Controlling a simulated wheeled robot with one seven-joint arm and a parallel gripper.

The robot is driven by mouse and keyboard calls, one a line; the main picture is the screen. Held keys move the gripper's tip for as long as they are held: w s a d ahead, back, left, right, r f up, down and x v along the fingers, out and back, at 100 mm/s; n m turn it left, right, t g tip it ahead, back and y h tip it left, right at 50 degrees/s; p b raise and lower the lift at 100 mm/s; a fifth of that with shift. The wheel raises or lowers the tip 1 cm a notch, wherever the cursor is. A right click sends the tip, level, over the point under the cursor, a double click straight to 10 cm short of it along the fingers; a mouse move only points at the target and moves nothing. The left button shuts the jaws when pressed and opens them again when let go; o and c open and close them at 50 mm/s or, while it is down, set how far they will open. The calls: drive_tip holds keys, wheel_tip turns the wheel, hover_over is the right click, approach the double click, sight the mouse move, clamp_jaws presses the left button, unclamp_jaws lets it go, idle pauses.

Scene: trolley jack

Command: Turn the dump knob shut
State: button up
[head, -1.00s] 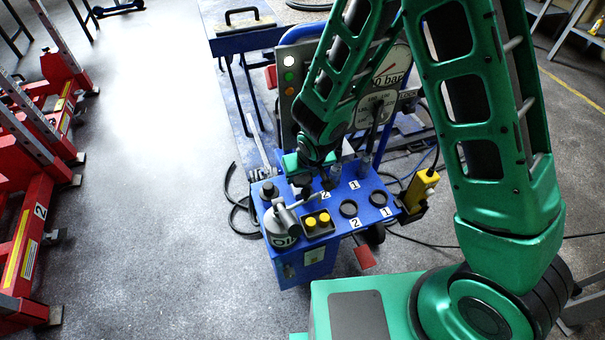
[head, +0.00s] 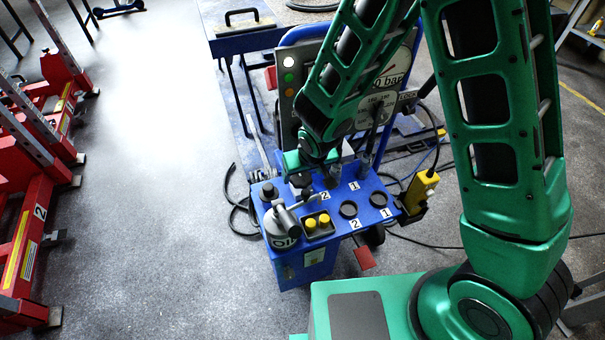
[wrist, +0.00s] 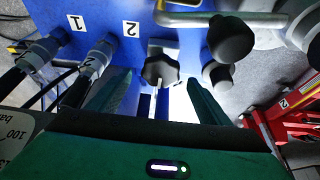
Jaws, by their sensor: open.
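A black lobed knob (wrist: 160,70), which I take to be the dump knob, is on the blue panel in the wrist view, with a pale bar running from it toward my gripper. My gripper (wrist: 158,80) is open, with one green finger on each side of this knob. I see a gap on both sides; whether the fingers reach down to the knob's depth I cannot tell. In the head view, my gripper (head: 305,165) is over the back of the blue console (head: 340,225), and its fingers are mostly hidden.
Round black knobs (wrist: 230,40) lie to the right in the wrist view. Hose couplings (wrist: 97,57) stand to the left. The gauge panel (head: 375,95) rises behind; red lift frames (head: 40,200) stand left.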

drive_tip(key=v, duration=0.8)
drive_tip(key=shift+r, duration=0.25)
drive_tip(key=shift+d, duration=0.1)
drive_tip(key=s+d+r+m+g+h, duration=0.1)
drive_tip(key=s+d+r+m, duration=0.3)
drive_tip(key=d, duration=0.8)
drive_tip(key=s+d+r+m+g+h, duration=0.15)
drive_tip(key=d+r, duration=0.45)
drive_tip(key=d, duration=0.7)
drive_tip(key=s+d+r+m+g, duration=0.1)
drive_tip(key=s+d+r+m, duration=0.1)
drive_tip(key=s+d, duration=0.3)
drive_tip(key=s+d+r+m+y, duration=0.1)
drive_tip(key=s+d+r, duration=0.4)
drive_tip(key=s, duration=0.7)
drive_tip(key=shift+s+m+g, duration=0.25)
drive_tip(key=shift+m+g, duration=0.1)
drive_tip(key=shift+m, duration=0.1)
drive_tip(key=shift+d+y, duration=0.1)
drive_tip(key=shift+y, duration=0.15)
